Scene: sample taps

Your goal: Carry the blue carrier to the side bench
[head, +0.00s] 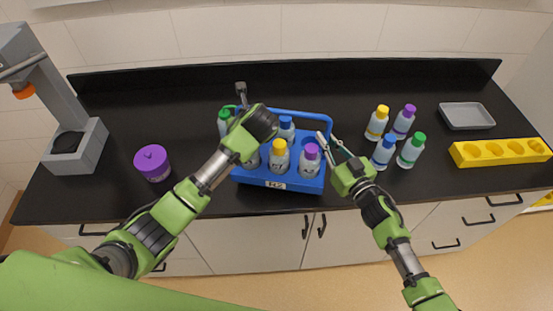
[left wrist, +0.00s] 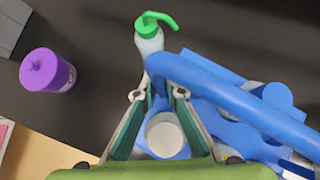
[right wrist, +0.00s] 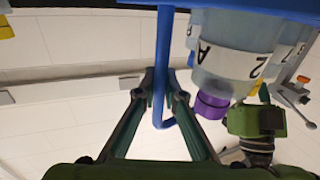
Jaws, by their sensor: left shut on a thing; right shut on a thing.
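The blue carrier (head: 252,181) is at the front middle of the dark bench, with a labelled front and a raised handle bar (head: 300,116). It holds several bottles, including ones with a yellow cap (head: 279,145), a purple cap (head: 311,151) and a blue cap (head: 286,122). My left gripper (left wrist: 157,94) is shut on the left end of the handle. Its fingers are mostly hidden in the head view. My right gripper (head: 328,142) is shut on the handle's right end, and the blue bar shows between its fingers in the right wrist view (right wrist: 160,95). I cannot tell whether the carrier touches the bench.
A green-topped spout bottle (left wrist: 150,40) stands just behind the carrier's left end. A purple-lidded jar (head: 152,162) and a grey stand device (head: 85,145) are left. Several capped bottles (head: 384,152), a grey tray (head: 467,116) and a yellow rack (head: 500,152) are right.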

